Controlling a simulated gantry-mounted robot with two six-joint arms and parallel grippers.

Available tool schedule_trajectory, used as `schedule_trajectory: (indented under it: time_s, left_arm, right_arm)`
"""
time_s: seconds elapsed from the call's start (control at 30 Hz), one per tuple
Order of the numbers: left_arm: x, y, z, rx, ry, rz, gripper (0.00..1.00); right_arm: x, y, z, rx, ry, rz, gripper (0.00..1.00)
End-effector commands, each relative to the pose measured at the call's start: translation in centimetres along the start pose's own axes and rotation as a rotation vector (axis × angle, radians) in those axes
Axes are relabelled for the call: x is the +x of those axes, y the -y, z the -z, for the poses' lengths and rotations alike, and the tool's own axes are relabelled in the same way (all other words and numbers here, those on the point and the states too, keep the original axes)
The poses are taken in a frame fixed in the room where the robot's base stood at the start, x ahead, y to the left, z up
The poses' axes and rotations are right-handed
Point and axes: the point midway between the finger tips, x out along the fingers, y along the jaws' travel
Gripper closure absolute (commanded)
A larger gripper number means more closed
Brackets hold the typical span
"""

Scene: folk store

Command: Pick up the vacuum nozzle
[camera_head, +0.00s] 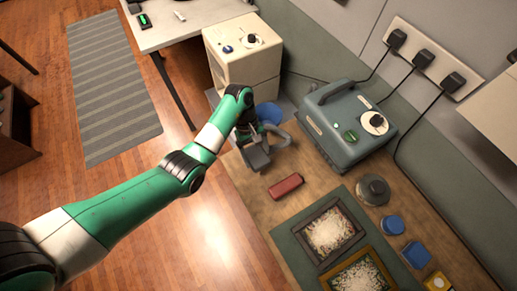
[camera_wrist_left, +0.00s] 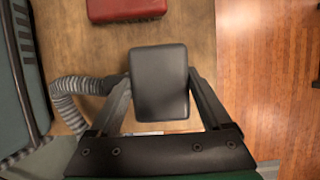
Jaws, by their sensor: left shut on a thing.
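The dark grey vacuum nozzle (camera_wrist_left: 160,83) is between the two fingers of my left gripper (camera_wrist_left: 160,92), which is shut on it. In the head view the nozzle (camera_head: 257,157) is near the left edge of the wooden table, with my left gripper (camera_head: 250,138) at it. A grey ribbed hose (camera_wrist_left: 70,98) curves beside the gripper in the left wrist view. I cannot tell whether the nozzle touches the table. My right gripper is not in view.
A grey-green machine (camera_head: 345,125) stands behind, and a red block (camera_head: 286,186) lies close by. Framed trays (camera_head: 328,233), a round dark lid (camera_head: 373,189) and blue containers (camera_head: 392,225) are at the lower right. A cream cabinet (camera_head: 243,52) stands at the back.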

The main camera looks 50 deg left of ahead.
Motion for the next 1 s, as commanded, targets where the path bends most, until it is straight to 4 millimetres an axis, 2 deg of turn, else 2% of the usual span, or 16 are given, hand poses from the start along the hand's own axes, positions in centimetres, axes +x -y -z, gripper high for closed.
schedule_trajectory:
  time_s: [0.03, 0.1, 0.3, 0.4, 0.6, 0.9, 0.93, 1.0]
  left_arm:
    - [-1.7, 0.7, -1.5, 0.002, -0.002, -0.001, 0.80]
    - [-3.5, 1.8, -3.2, 0.001, 0.000, 0.002, 0.80]
    - [-3.8, 5.3, -6.8, 0.000, 0.001, 0.004, 0.80]
    - [-3.8, 6.7, -8.3, 0.001, 0.000, 0.002, 0.80]
    - [-3.5, 8.2, -9.8, 0.000, 0.000, 0.001, 0.80]
    - [-3.4, 8.3, -9.8, 0.000, -0.001, 0.000, 0.80]
    - [-3.4, 8.3, -9.8, 0.000, -0.001, 0.000, 0.23]
    - [-3.4, 8.3, -9.8, 0.000, -0.001, 0.000, 0.36]
  right_arm:
    - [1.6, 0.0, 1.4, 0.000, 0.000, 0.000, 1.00]
    - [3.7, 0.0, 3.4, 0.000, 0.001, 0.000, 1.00]
    - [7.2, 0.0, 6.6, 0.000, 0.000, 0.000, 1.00]
    - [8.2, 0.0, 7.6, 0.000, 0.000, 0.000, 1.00]
    - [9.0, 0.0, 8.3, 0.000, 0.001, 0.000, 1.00]
    - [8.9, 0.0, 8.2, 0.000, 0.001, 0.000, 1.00]
    - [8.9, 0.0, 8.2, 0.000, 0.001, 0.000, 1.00]
    - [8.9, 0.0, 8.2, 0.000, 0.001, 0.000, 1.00]
